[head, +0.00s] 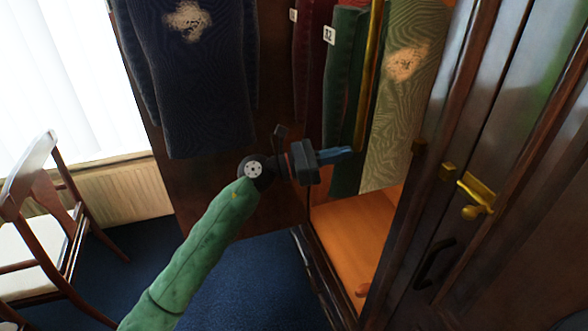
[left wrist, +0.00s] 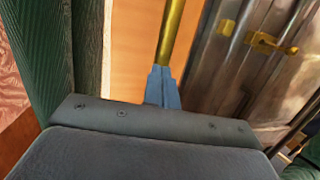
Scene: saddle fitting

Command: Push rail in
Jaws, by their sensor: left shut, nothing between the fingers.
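The brass rail (head: 370,75) runs between the hanging garments at the open wardrobe, its lower end close to my left gripper's fingertips in the head view. My left gripper (head: 345,154) has blue fingers, shut with nothing between them, pointing right. In the left wrist view, the rail (left wrist: 172,32) rises directly beyond the blue fingertips (left wrist: 161,85). Whether the fingertips touch the rail's end I cannot tell. My right gripper is in neither view.
A dark blue garment (head: 195,90) hangs at left. The dark wardrobe door (head: 500,130) with a brass handle (head: 476,199) stands at right. A chair (head: 40,215) is far left; blue carpet (head: 250,280) lies open.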

